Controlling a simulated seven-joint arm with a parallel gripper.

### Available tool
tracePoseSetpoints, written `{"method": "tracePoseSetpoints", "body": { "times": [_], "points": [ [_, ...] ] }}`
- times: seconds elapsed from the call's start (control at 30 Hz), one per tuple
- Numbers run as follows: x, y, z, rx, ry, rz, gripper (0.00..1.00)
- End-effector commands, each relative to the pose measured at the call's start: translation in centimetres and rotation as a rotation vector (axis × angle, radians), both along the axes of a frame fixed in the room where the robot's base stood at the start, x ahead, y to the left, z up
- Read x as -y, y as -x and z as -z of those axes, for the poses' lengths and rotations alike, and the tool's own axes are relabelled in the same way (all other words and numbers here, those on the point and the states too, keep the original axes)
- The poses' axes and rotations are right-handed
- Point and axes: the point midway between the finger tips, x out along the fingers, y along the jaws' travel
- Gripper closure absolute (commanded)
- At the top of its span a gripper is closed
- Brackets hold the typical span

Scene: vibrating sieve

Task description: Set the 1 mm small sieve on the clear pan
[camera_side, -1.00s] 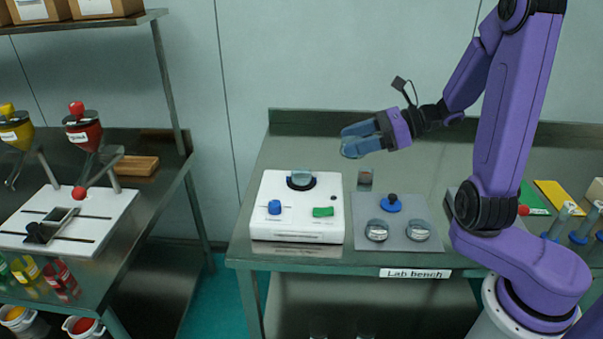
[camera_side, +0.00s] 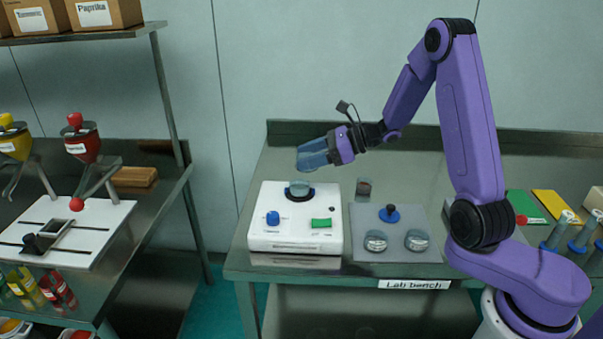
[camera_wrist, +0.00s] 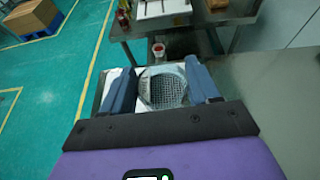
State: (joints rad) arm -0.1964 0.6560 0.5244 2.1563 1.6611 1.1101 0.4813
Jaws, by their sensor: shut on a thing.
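My gripper (camera_side: 312,153) is shut on a round sieve with clear sides and a grey mesh, which shows between the two blue fingers in the wrist view (camera_wrist: 166,88). In the side view the fingers partly hide the held sieve (camera_side: 307,164). It is raised above the white shaker machine, a little up and right of the clear pan (camera_side: 299,188). The clear pan sits on the dark round seat on top of the machine. The sieve and pan look apart. No size mark is readable on the sieve.
The white machine (camera_side: 266,245) has a blue knob and a green switch. To its right, a grey mat (camera_side: 397,251) bears two round clear sieves (camera_side: 376,240) and a blue knobbed part (camera_side: 389,213). A small dark-topped jar (camera_side: 363,187) stands behind the mat. Bare bench lies behind.

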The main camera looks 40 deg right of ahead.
Motion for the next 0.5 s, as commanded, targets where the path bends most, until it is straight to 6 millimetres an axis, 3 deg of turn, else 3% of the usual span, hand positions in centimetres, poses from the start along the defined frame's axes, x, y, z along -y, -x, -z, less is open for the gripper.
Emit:
{"method": "tracePoseSetpoints", "body": {
  "times": [0.2, 0.37, 0.5],
  "points": [
    [-0.1, -1.8, 2.2, -0.001, 0.000, -0.002, 0.70],
    [-0.1, -2.3, 2.8, -0.001, 0.000, -0.001, 0.70],
    [-0.1, -2.6, 4.4, -0.004, -0.002, 0.001, 0.70]
  ]
}}
